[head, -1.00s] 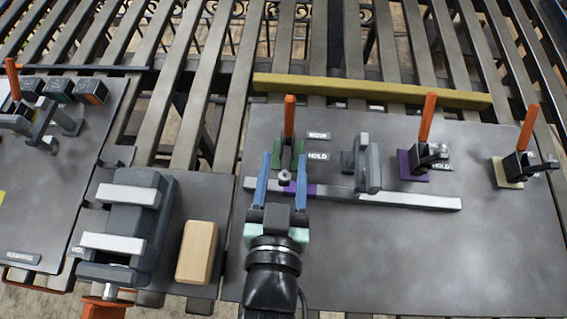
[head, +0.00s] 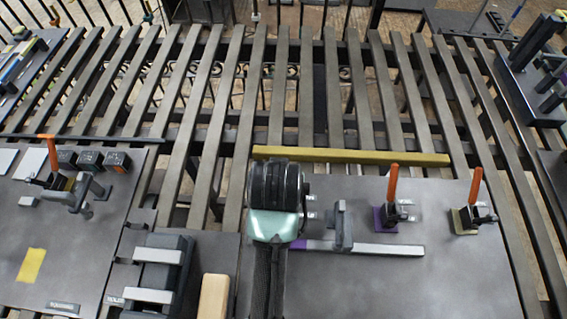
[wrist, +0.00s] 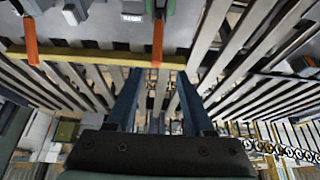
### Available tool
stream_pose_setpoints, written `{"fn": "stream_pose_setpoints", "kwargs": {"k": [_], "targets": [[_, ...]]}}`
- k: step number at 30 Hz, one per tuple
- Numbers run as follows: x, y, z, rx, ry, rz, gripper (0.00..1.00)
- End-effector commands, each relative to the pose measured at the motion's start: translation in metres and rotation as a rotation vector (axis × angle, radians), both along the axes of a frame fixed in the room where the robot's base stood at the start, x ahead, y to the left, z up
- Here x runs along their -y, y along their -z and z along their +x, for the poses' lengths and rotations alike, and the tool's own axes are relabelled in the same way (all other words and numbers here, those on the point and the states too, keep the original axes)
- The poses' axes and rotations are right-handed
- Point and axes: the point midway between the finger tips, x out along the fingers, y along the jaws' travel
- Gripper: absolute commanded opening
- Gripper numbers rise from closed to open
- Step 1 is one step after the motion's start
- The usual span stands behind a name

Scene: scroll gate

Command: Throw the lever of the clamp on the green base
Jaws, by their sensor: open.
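The clamp on the green base is hidden behind my arm in the head view. In the wrist view its orange lever (wrist: 158,42) hangs down from the top centre, with a bit of the green base (wrist: 166,6) at the upper edge. My gripper (wrist: 157,75) has its two blue fingers apart and empty. In that view the lever lines up with the gap between the fingertips; I cannot tell how far it is from them. In the head view my wrist covers the fingers.
To the right stand a clamp on a purple base (head: 385,217) and one on a pale yellow base (head: 461,221), both with upright orange levers. A grey bar (head: 380,249) with an upright bracket (head: 340,226) lies nearby. A yellow rail (head: 370,158) runs along the plate's far edge.

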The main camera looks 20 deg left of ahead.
Motion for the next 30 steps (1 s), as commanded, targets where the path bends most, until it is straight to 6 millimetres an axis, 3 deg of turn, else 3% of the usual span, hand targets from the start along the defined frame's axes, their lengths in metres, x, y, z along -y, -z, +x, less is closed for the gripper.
{"fn": "stream_pose_setpoints", "kwargs": {"k": [1,3,8,30], "targets": [[0.001,-0.017,0.004,-0.029,0.002,-0.014,0.53],[0.003,-0.022,0.004,-0.064,0.005,-0.028,0.53],[0.004,-0.019,0.005,-0.093,0.009,-0.041,0.53],[-0.008,0.086,0.046,-0.09,0.007,-0.04,0.53]]}}
